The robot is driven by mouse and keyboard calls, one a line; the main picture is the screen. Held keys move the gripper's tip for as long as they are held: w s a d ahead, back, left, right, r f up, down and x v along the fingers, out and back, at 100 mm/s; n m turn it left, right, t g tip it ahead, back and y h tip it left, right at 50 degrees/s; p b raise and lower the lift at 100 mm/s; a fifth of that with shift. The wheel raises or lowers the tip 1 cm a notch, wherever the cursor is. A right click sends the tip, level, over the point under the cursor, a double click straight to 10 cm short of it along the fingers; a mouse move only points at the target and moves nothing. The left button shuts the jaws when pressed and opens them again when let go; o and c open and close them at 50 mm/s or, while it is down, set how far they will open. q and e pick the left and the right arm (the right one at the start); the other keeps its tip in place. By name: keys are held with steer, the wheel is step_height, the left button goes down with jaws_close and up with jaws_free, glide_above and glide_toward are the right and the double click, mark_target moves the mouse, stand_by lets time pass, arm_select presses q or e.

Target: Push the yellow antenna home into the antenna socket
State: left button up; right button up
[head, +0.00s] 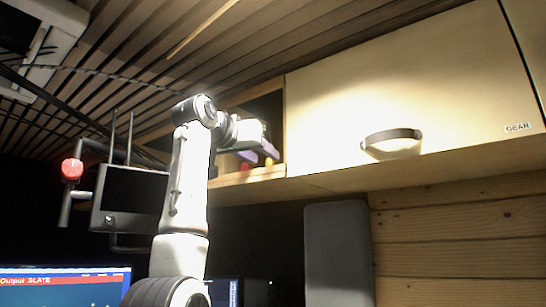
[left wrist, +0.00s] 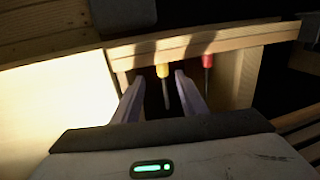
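The yellow antenna shows in the left wrist view as a yellow end (left wrist: 163,71) with a thin dark rod, at the edge of an open cubby. Its yellow end also shows in the head view (head: 269,162). My left gripper (left wrist: 158,76) is open, with one finger on each side of the yellow antenna. Whether either finger touches it I cannot tell. In the head view my left gripper (head: 258,150) is at the cubby opening, partly in shadow. I cannot make out the antenna socket. My right gripper is in neither view.
A similar red-ended rod (left wrist: 208,61) stands beside the yellow one. A closed GEAR cabinet (head: 400,95) with a curved handle adjoins the cubby on the right. A dark monitor (head: 130,195) with two upright rods and a red knob (head: 72,168) are at left.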

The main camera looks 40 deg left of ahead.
arm_select(q)
steer(key=shift+w+a+r, duration=0.15)
steer(key=shift+w+a, duration=0.1)
steer(key=shift+w, duration=0.3)
steer(key=p+x, duration=0.1)
steer(key=x, duration=0.1)
steer(key=p+x, duration=0.2)
steer(key=shift+w+a+r, duration=0.2)
steer(key=shift+a+r, duration=0.05)
steer(key=shift+a, duration=0.05)
steer(key=shift+w+f, duration=0.1)
steer(key=shift+w, duration=0.2)
jaws_close()
